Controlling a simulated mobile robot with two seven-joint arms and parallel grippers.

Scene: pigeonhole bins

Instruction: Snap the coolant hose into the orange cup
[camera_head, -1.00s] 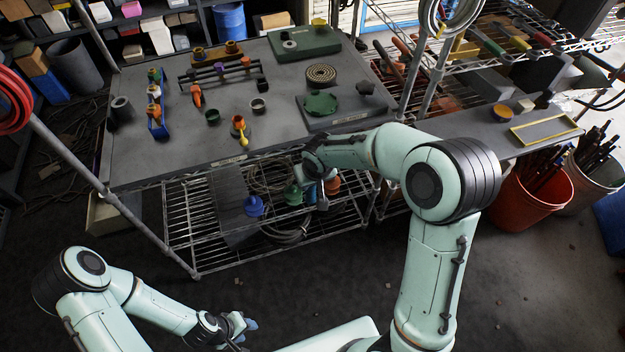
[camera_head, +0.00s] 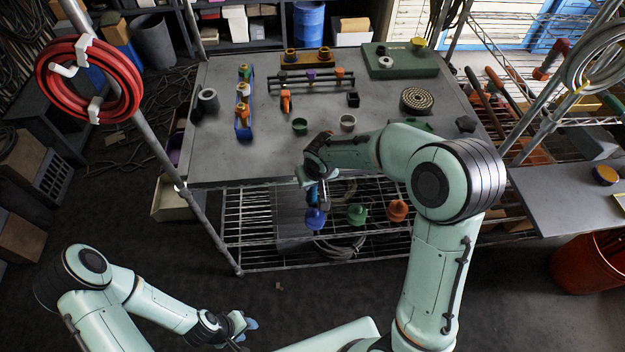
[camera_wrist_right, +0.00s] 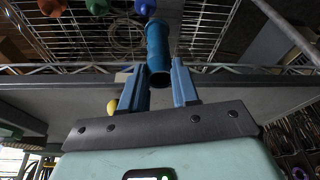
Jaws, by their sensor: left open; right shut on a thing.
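My right gripper (camera_head: 318,192) is in front of the table's front edge, partly hidden by its arm. In the right wrist view, its blue fingers (camera_wrist_right: 158,78) are shut on a blue tube-shaped piece, seemingly the coolant hose (camera_wrist_right: 158,45). The orange cup-like piece (camera_head: 397,210) is on the wire rack below the tabletop, right of the green one. It also shows at the top left of the right wrist view (camera_wrist_right: 50,7). The hose is apart from it. My left gripper (camera_head: 248,323) is open and empty, low over the floor.
A blue piece (camera_head: 315,219) and a green piece (camera_head: 357,214) stand left of the orange one. The grey tabletop (camera_head: 228,165) overhangs the rack and holds several fittings. A post (camera_head: 160,135) with a red hose coil (camera_head: 90,80) stands at left.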

